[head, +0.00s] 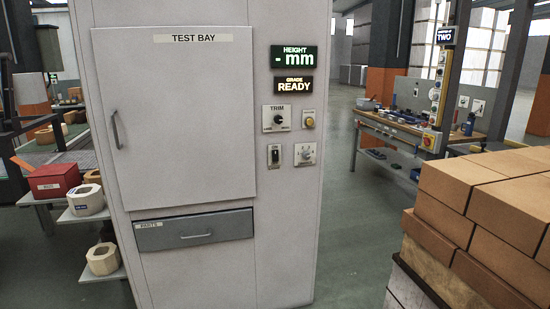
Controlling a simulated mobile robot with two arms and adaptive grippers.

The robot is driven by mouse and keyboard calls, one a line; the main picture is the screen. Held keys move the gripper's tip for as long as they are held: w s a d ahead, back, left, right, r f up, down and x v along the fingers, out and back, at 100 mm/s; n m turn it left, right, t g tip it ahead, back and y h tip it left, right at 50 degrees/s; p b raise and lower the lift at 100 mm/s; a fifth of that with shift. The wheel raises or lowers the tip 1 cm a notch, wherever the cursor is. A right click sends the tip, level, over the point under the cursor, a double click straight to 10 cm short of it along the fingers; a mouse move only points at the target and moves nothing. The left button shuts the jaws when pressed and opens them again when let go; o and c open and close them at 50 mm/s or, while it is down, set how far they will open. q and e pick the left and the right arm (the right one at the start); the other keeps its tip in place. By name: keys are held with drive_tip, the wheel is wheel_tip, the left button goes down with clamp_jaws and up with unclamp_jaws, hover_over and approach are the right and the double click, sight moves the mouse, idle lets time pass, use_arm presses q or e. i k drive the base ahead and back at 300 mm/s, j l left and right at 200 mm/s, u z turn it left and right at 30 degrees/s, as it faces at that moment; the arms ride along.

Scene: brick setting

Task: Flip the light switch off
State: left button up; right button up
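Neither of my grippers shows in the head view.
The cabinet's TEST BAY door (180,120) and PARTS drawer (195,230) look shut. A yellow button (308,119) and lit displays (293,57) are near the switch. Stacked bricks (480,205) stand at the right. Open floor (350,225) lies between them and the cabinet.

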sight(274, 153)
drive_tip(key=i+j, duration=0.45)
drive_tip(key=i, duration=0.2)
drive_tip(key=i+j+z, duration=0.1)
drive_tip(key=i+j, duration=0.3)
drive_tip(key=i, duration=0.25)
drive_tip(key=i+j, duration=0.5)
drive_tip(key=i+l+z, duration=0.05)
drive_tip(key=i, duration=0.1)
